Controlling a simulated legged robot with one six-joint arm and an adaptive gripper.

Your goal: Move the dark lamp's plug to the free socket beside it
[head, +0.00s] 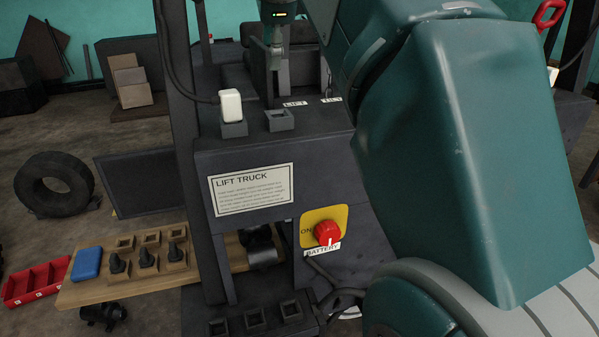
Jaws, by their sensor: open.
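A white plug (230,104) stands upright in the left socket (234,129) on top of the dark truck housing. A dark cable runs from it up and left towards the mast. An empty square socket (280,120) sits just right of it. The lamp itself cannot be made out. My gripper (275,58) is at the top centre, pointing down, behind and above the empty socket in the picture. It is apart from the plug. Its fingers are dark against dark parts, and I see nothing held in them.
A dark upright mast (181,120) stands close left of the plug. Labels LIFT (294,103) and TILT (331,99) lie behind the sockets. A red battery knob (327,232) is on the front. A wooden board (120,285) with sockets and dark pegs is lower left.

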